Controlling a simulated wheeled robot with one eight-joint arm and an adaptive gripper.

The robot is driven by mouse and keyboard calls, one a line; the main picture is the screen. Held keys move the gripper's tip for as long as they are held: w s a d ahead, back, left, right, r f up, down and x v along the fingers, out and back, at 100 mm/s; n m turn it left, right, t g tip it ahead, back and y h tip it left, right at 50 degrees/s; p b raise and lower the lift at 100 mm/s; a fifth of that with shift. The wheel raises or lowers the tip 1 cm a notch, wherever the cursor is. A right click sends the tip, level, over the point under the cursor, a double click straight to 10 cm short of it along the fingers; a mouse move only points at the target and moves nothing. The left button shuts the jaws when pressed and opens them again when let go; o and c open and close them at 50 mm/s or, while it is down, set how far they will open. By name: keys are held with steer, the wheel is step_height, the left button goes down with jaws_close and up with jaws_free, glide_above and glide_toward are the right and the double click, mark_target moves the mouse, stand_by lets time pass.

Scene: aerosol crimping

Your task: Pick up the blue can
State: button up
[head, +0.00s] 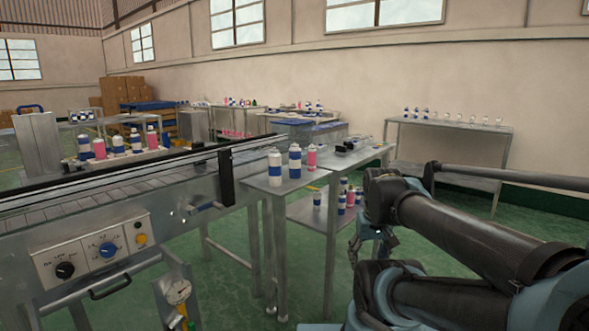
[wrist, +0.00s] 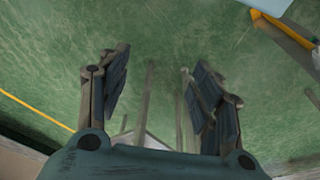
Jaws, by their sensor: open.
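Two white cans with blue bands, the left one (head: 275,168) and the right one (head: 295,161), stand upright on the metal side table (head: 262,184). A pink can (head: 311,157) stands to their right. More blue-and-white cans (head: 341,201) stand on the lower shelf with pink ones. I cannot tell which is the blue can meant.
A conveyor (head: 110,190) with a control panel (head: 95,251) runs along the left. Another metal table (head: 450,124) with a row of small items stands by the back wall. A yellow-edged thing (wrist: 285,35) shows at upper right in the wrist view. Green floor lies open between the tables.

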steer(key=w+a+r+n, duration=0.35)
steer(key=w+r, duration=0.65)
steer(key=r, duration=0.4)
step_height(320, 180, up, 22)
steer(key=n+g, duration=0.2)
steer(key=n, duration=1)
glide_above(294, 161)
steer(key=w, duration=0.3)
step_height(294, 161, down, 12)
steer(key=shift+s+r, duration=0.15)
steer(key=shift+r, duration=0.05)
steer(key=shift+s+f, duration=0.2)
steer(key=shift+f, duration=2.7)
steer(key=c, duration=1.1)
